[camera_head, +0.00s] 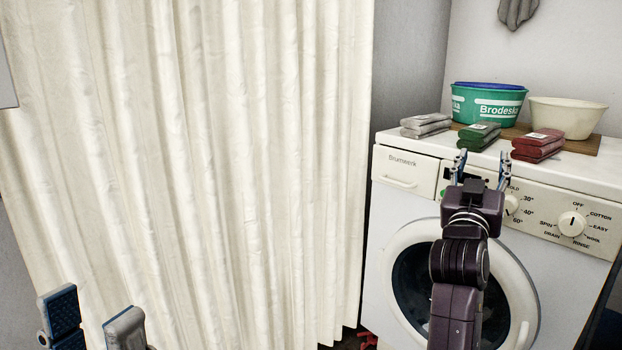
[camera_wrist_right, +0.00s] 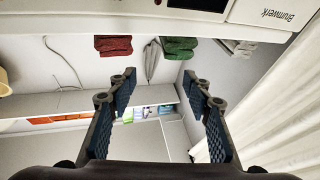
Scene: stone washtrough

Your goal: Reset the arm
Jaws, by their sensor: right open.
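My right gripper (camera_head: 482,158) is in front of the washing machine (camera_head: 400,222), near the top of its control panel, with its fingers up. Its fingers are spread with nothing between them, as the right wrist view (camera_wrist_right: 158,80) also shows. My left gripper (camera_head: 92,305) is low at the left in the head view, in front of the curtain. Its two fingers stand apart, and I see nothing between them. Its lower part is out of the picture.
On the machine lie folded grey (camera_head: 426,125), green (camera_head: 479,136) and red cloths (camera_head: 538,145). Behind them stand a green tub (camera_head: 487,104) and a cream bowl (camera_head: 567,117) on a wooden board. A cream curtain (camera_head: 200,170) hangs at the left.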

